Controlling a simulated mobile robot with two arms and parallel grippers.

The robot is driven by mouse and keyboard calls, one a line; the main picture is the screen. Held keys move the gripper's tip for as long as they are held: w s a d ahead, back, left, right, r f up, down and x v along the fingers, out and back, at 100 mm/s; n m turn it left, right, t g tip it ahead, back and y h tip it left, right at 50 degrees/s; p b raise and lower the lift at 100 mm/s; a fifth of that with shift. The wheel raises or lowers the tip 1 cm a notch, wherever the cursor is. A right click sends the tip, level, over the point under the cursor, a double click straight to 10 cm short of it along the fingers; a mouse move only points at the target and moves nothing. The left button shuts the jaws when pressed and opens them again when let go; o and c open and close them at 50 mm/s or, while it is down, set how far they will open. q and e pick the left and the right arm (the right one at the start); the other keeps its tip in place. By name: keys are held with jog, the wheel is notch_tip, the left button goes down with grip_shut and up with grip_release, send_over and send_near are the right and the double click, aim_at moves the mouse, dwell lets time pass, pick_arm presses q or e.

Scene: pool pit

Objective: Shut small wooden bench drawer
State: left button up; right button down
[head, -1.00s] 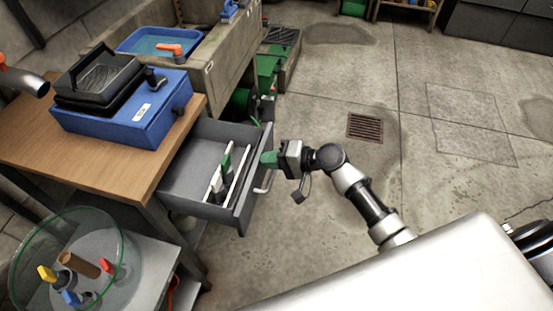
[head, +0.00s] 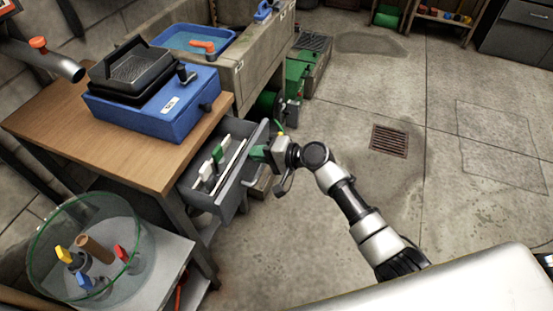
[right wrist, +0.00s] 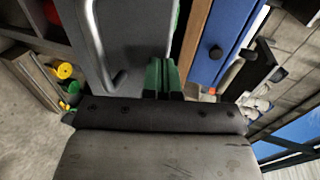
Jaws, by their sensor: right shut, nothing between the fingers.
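The small wooden bench (head: 120,142) stands at left with its grey drawer (head: 232,200) partly open under the top. Several tools with green and white parts lie inside the drawer. My right gripper (head: 258,152) is shut and empty, its green fingertips at the upper outer face of the drawer front, near the handle. In the right wrist view the green fingers (right wrist: 162,78) are together and reach the edge of the grey drawer front (right wrist: 140,35); I cannot tell if they press on it. My left gripper is out of view.
A blue machine (head: 155,105) sits on the bench top. A glass bowl (head: 95,245) with coloured-handled items stands on a low grey table in front. A stone sink (head: 262,60) is behind the bench. The floor to the right, with a drain grate (head: 389,140), is clear.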

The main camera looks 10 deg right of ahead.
jog(key=b, duration=0.2)
send_over(232, 162)
jog(key=d, duration=0.1)
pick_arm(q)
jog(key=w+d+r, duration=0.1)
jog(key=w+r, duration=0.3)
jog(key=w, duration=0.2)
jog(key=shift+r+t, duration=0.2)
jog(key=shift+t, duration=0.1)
pick_arm(e)
jog(key=shift+s+a, duration=0.1)
jog(key=shift+a, duration=0.35)
jog(key=shift+s, duration=0.1)
